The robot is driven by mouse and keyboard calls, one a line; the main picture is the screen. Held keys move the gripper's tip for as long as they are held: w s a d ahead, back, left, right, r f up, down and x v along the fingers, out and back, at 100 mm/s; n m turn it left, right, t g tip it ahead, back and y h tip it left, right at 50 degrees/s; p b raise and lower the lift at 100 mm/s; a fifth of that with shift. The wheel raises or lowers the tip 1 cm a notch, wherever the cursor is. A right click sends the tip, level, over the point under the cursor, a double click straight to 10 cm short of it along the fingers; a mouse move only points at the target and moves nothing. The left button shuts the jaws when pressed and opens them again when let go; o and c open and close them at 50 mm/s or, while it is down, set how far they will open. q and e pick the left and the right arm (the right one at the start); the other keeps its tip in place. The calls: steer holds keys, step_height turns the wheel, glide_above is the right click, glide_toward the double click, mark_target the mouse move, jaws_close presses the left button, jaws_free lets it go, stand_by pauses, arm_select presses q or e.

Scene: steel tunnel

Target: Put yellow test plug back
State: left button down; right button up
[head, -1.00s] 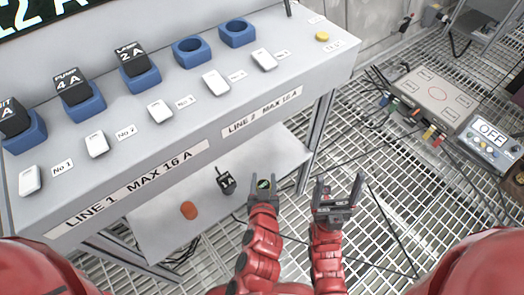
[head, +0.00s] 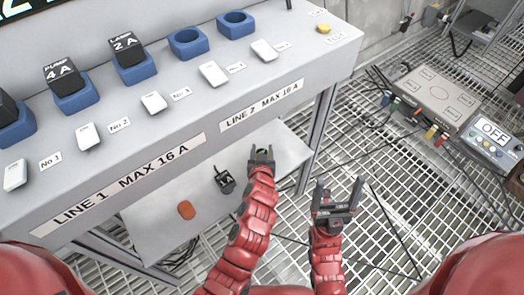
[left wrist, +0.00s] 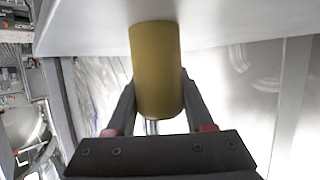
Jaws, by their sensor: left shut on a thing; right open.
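My left gripper (head: 262,155) is shut on the yellow test plug, seen as a dull yellow cylinder (left wrist: 156,70) between the fingers in the left wrist view. In the head view the plug barely shows between the fingertips. This gripper is in front of the grey bench, below its front panel edge and over the lower shelf. Two blue sockets on the bench top are empty, one (head: 188,42) left of the other (head: 236,25). A round yellow piece (head: 324,28) is at the bench's right end. My right gripper (head: 338,205) is open and empty over the grating.
Black plugs marked 4 A (head: 64,72) and 2 A (head: 125,45) sit in blue sockets, with white switches in front. A small black plug (head: 224,179) and an orange-red piece (head: 186,210) lie on the lower shelf (head: 150,215). A cabled box (head: 438,97) and OFF meter (head: 490,135) are right.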

arm_select(q)
steer(key=shift+f, duration=0.1)
steer(key=shift+c, duration=1.4)
jaws_free()
steer(key=shift+r, duration=0.35)
steer(key=p+v, duration=0.2)
steer(key=v, duration=1)
steer(key=shift+f, duration=0.2)
steer(key=shift+d, duration=0.1)
